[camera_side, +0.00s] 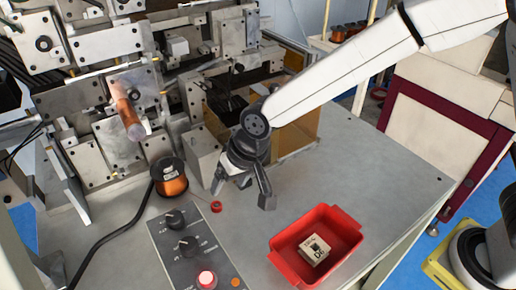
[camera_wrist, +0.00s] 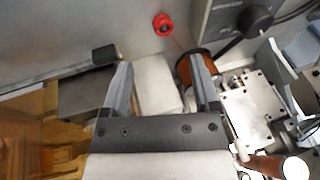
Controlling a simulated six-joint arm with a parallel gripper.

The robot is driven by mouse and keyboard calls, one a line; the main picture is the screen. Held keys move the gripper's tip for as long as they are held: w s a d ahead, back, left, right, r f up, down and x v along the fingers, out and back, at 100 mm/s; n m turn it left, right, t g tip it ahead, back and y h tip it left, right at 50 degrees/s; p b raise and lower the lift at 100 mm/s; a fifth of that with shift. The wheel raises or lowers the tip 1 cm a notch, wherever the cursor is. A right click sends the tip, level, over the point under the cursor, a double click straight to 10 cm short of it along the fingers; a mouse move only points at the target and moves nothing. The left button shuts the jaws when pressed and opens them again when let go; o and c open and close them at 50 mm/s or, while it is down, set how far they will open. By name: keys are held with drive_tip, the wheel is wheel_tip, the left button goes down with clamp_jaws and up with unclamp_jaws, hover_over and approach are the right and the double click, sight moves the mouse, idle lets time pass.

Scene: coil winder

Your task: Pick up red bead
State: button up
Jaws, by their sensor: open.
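The red bead (camera_side: 216,206) is a small red ring lying on the grey table, left of my gripper and above the control panel. In the wrist view the red bead (camera_wrist: 163,24) shows near the top, beyond the fingertips, with a thin line running from it toward the copper spool. My gripper (camera_side: 241,192) is open and empty, with its two fingers spread above the table. In the wrist view my gripper (camera_wrist: 160,80) has its fingers apart, with a grey block behind the gap. The bead is not between the fingers.
A copper wire spool (camera_side: 170,178) stands left of the bead. A control panel (camera_side: 186,243) with knobs lies in front. A red tray (camera_side: 341,223) holding a small beige block (camera_side: 314,250) is at the front right. Winder machinery (camera_side: 110,120) fills the left and back. The table's right side is clear.

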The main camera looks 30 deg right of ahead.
sight(216, 205)
drive_tip(key=m, duration=0.5)
drive_tip(key=shift+w+d, duration=0.15)
drive_tip(key=m, duration=0.7)
drive_tip(key=shift+w+d+g, duration=0.15)
drive_tip(key=shift+g, duration=0.15)
drive_tip(key=m, duration=0.5)
drive_tip(key=shift+w+y, duration=0.15)
drive_tip(key=shift+y, duration=0.15)
drive_tip(key=m, duration=0.5)
drive_tip(key=shift+w+d+m+g+y, duration=0.1)
drive_tip(key=shift+w+m+g+y, duration=0.05)
drive_tip(key=shift+m+g+y, duration=0.2)
drive_tip(key=shift+x, duration=1.25)
drive_tip(key=shift+x, duration=2.65)
drive_tip(key=shift+r, duration=0.15)
